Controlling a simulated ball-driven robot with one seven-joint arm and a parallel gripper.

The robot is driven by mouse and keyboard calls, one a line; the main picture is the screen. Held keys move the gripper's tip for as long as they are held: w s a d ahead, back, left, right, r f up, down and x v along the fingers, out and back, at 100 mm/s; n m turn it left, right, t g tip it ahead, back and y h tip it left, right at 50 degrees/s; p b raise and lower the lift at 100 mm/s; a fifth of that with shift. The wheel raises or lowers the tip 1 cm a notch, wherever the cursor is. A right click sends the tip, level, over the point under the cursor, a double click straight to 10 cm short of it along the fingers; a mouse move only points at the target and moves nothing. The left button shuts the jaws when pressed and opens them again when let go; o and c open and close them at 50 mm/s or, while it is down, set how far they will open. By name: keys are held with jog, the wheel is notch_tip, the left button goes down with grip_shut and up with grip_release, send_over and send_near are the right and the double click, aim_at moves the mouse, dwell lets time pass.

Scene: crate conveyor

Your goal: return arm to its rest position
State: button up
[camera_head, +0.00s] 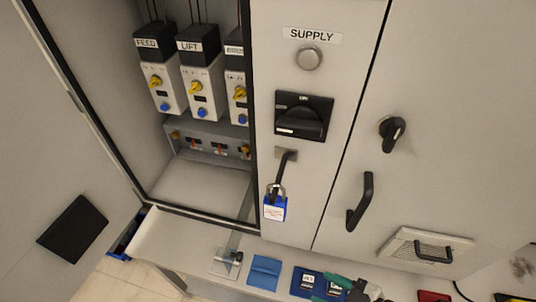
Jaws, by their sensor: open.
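My gripper (325,290) shows at the bottom edge, with two green fingers and a dark and light body behind them. Its fingers are apart and point left, over or in front of a blue tray (297,290) holding small dark labelled pieces. I see nothing held between them. The rest of my arm is outside the picture.
A grey cabinet stands open at left, its door (60,150) swung out. Inside are FEED and LIFT switch units (198,90). A blue padlock (275,207) hangs below the SUPPLY switch (302,118). A black handle (360,202) sticks out. A blue cloth-like square (264,272) lies on the ledge.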

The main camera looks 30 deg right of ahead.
jog(key=d+f+m+g+h+b, duration=0.1)
jog(key=f+m+g, duration=0.1)
jog(key=d+f+m+g+h+b, duration=0.1)
jog(key=d+f+m+g+h, duration=0.1)
jog(key=g, duration=0.1)
jog(key=w+d+f+m+g+h+b, duration=0.1)
jog(key=d+f+g+h, duration=0.1)
jog(key=f, duration=0.1)
jog(key=shift+d+m+g, duration=0.25)
jog(key=shift+m+g, duration=0.05)
jog(key=shift+m, duration=0.1)
jog(key=shift+s+a+r+g+y+b, duration=0.25)
jog(key=shift+s+g, duration=0.2)
jog(key=shift+g, duration=0.25)
jog(key=shift+s+a+r+g+y+b, duration=0.1)
jog(key=shift+s+a+g+y+b, duration=0.3)
jog(key=shift+g, duration=0.3)
jog(key=shift+d, duration=0.1)
dwell(1.9)
